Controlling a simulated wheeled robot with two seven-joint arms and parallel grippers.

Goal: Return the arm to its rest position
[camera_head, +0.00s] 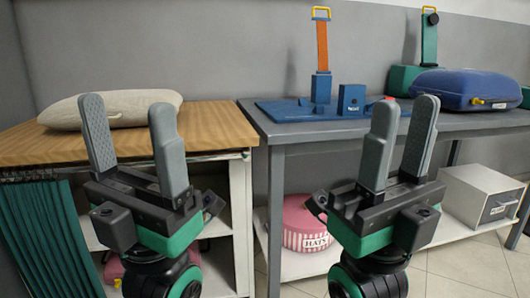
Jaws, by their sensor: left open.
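My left gripper (130,143) is at the left of the head view, pointing up, with its two grey fingers apart and nothing between them. It stands in front of the wooden-topped table. My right gripper (400,143) is at the right of centre, also pointing up. Its two grey fingers are apart at a narrower-looking angle, with nothing seen held between them. It stands in front of the grey table. Neither gripper visibly touches anything. The forearms run down out of the bottom of the view.
A beige cushion (135,104) lies on the wooden table (215,130), with a green curtain (45,240) below. The grey table (270,128) bears a blue stand (322,88) and blue case (465,88). A pink hat box (308,225) and grey box (480,190) sit on the lower shelf.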

